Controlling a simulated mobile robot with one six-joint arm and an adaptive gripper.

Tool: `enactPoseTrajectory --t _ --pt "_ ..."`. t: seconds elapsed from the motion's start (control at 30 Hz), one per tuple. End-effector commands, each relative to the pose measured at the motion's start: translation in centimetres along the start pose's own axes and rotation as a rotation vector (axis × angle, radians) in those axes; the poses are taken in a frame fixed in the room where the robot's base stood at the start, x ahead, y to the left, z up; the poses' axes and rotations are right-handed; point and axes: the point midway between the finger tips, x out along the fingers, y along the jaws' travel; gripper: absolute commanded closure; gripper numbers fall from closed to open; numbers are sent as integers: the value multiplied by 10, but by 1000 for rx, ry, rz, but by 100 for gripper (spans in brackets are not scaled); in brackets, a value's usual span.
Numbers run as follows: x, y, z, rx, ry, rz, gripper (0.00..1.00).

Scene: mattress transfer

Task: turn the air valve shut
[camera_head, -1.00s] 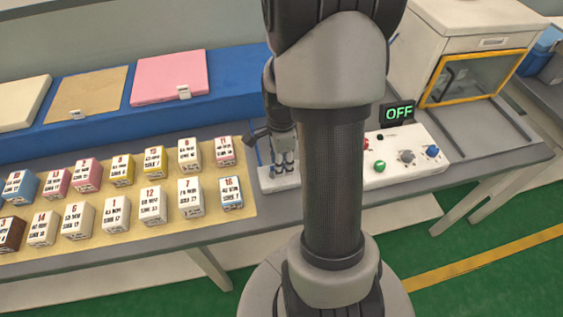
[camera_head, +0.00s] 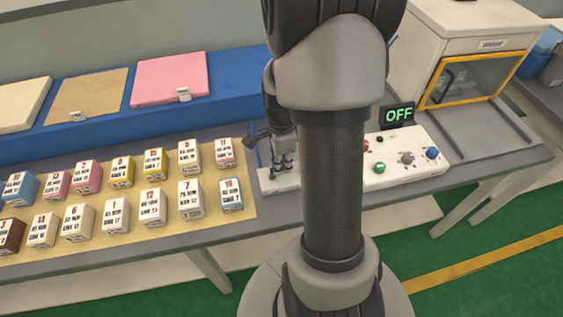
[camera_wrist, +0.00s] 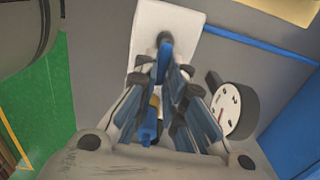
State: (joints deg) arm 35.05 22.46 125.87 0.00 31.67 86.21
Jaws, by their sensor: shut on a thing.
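The air valve's blue handle (camera_wrist: 164,62) shows in the wrist view, upright between the fingertips of my gripper (camera_wrist: 165,75). My gripper is shut on this handle. A brass-coloured part (camera_wrist: 155,101) and another blue part (camera_wrist: 149,127) show lower down between the fingers, which partly hide the valve. A white base plate (camera_wrist: 178,22) lies beneath. In the head view my gripper (camera_head: 284,163) points down at the left end of the white base plate (camera_head: 277,184), and my arm hides the area to its right.
A round dial gauge (camera_wrist: 235,110) stands close right of my fingers in the wrist view, with a blue hose (camera_wrist: 262,43) beyond it. A control box (camera_head: 405,162) with knobs and an OFF display (camera_head: 398,115) stands right of my arm. Several numbered blocks (camera_head: 190,200) stand on the left.

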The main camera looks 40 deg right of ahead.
Motion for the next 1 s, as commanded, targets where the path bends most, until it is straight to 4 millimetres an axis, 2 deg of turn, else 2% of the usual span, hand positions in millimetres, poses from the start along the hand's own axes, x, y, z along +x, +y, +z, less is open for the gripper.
enactPoseTrajectory --t 0.37,1.0 --pt "-1 -4 0 -150 0 2 100" --pt "-1 -18 7 -742 0 1 100"
